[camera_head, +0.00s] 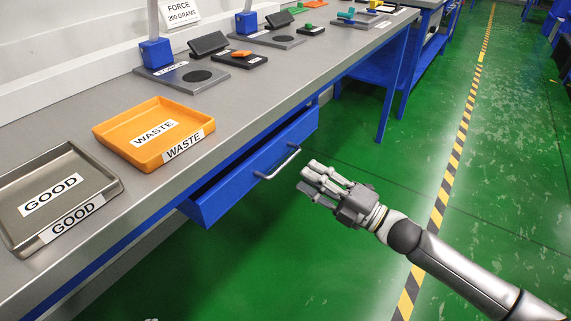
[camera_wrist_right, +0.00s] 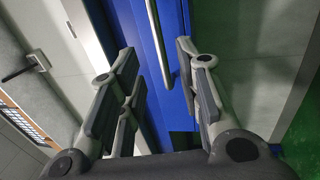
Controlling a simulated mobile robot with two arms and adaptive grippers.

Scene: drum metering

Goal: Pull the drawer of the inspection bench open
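The blue drawer (camera_head: 252,172) of the inspection bench (camera_head: 222,120) stands partly open, with a dark gap showing behind its front. Its pale bar handle (camera_head: 280,164) is on the front face. My right gripper (camera_head: 312,180) is just right of the handle in the head view, with its fingers pointing toward the drawer and a small gap between. In the right wrist view the gripper (camera_wrist_right: 158,75) is open and empty, and the handle (camera_wrist_right: 158,42) shows between and beyond the fingers, apart from them. My left gripper does not clearly show.
A blue bench leg (camera_head: 393,95) stands to the right. The green floor (camera_head: 300,260) in front is mostly clear, with a striped line (camera_head: 446,190).

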